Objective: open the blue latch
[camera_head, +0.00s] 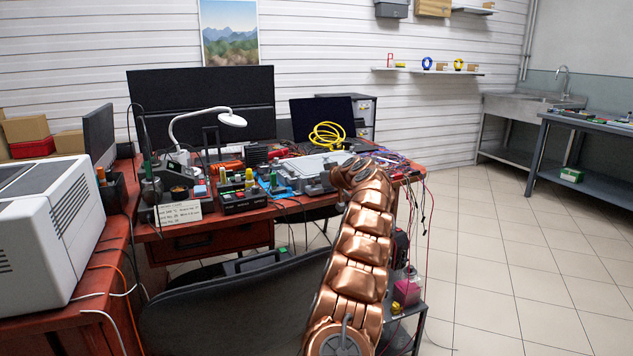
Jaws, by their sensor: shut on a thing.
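My copper-coloured arm reaches from the bottom of the view up to the red desk. At its end, a small dark grey shape looks like my gripper (326,182), over the right part of a flat light grey case (300,166). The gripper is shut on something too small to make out. A small blue part (272,180) shows at the left end of the case, apart from the gripper. I cannot tell whether it is the blue latch or how any latch stands. My arm hides part of the case's right side.
The red desk (172,250) is crowded with tools, a white lamp (232,119), a coiled yellow hose (327,135) and loose cables. A black chair (235,310) stands in front, left of my arm. The tiled floor (520,260) at the right is clear.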

